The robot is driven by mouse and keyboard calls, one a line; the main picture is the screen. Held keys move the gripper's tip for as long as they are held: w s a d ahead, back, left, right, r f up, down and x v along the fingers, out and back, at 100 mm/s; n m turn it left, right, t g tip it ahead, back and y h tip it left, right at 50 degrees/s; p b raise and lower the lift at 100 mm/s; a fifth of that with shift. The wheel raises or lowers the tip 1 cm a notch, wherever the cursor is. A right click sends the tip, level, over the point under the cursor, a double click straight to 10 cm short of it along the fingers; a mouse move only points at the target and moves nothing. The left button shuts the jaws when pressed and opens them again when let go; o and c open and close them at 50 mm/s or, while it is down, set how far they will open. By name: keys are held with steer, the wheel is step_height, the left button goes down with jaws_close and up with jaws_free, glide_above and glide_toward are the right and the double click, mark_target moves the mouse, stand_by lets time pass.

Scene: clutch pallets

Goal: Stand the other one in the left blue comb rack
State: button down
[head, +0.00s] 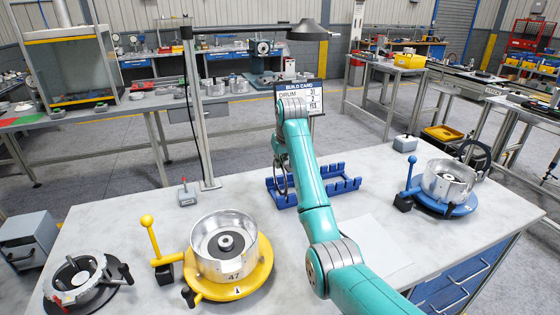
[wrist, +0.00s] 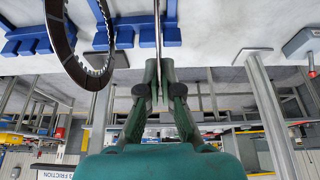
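The blue comb rack (head: 343,186) stands on the table behind my arm, which hides its middle. In the wrist view blue comb pieces show at the upper left (wrist: 28,38) and upper middle (wrist: 146,38). A dark toothed ring plate (wrist: 62,45) stands upright there; its foot is out of frame. My gripper (wrist: 160,68) has its green fingers closed on a thin plate (wrist: 157,30), seen nearly edge-on beside the combs. In the head view one ring (head: 272,178) shows at the rack's left end; my fingertips are hidden. I cannot tell whether the held plate touches the rack.
A yellow fixture (head: 262,272) with a metal drum (head: 223,250) stands front left, a black fixture (head: 80,285) beyond it. A blue fixture (head: 455,210) with a drum (head: 447,183) stands right. A post (head: 197,110) rises left of the rack. White paper (head: 378,245) lies at centre right.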

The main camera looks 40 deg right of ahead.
steer(key=c, duration=1.2)
jaws_free()
steer(key=shift+c, duration=0.2)
steer(key=shift+r, duration=4)
steer(key=shift+s, duration=0.1)
